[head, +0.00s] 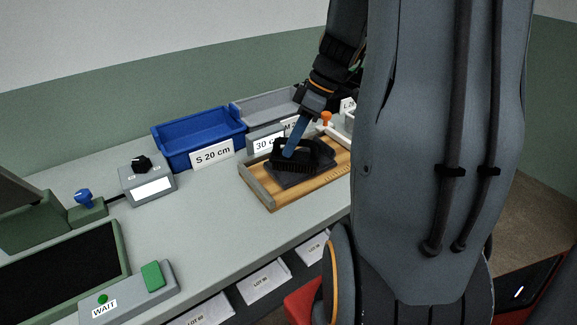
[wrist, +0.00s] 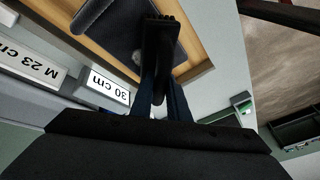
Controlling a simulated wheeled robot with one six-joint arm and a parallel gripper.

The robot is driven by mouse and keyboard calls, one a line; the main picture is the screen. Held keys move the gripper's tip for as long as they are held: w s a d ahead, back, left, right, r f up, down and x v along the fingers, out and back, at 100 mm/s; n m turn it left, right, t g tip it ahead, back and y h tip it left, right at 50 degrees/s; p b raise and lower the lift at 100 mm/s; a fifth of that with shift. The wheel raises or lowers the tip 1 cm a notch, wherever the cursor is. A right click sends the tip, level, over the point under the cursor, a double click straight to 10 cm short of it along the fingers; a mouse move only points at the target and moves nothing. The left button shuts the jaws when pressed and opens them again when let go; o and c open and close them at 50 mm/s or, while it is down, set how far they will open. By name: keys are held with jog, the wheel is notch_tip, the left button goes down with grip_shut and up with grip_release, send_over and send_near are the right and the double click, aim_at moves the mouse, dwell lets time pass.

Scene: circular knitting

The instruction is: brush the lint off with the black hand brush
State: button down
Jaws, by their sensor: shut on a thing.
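My gripper (head: 291,150), with blue fingers, is shut on the black hand brush (head: 293,167) above the wooden board (head: 318,182). In the wrist view the brush (wrist: 160,42) stretches away from my fingers (wrist: 163,92). A dark grey knitted piece (head: 300,180) lies on the board under the brush and is partly covered by it. In the wrist view the knit (wrist: 108,22) shows left of the brush. A small pale grey tuft (wrist: 137,57), perhaps lint, shows at its edge. I cannot tell whether the bristles touch the knit.
A blue bin (head: 200,138) labelled S 20 cm and a grey bin (head: 265,105) stand behind the board. A grey box with a black knob (head: 141,163) stands to the left. A WAIT panel with a green button (head: 153,275) is at front left. The table between is clear.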

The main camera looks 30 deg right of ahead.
aim_at(278, 140)
jog(key=shift+a+r, duration=0.1)
jog(key=shift+a, duration=1.2)
jog(key=shift+d, duration=0.1)
jog(key=shift+d+f, duration=0.2)
jog(key=shift+d, duration=1)
jog(key=shift+a, duration=0.1)
jog(key=shift+w+a+r+b, duration=0.15)
jog(key=shift+w+a+b, duration=0.2)
jog(key=shift+w+a, duration=0.9)
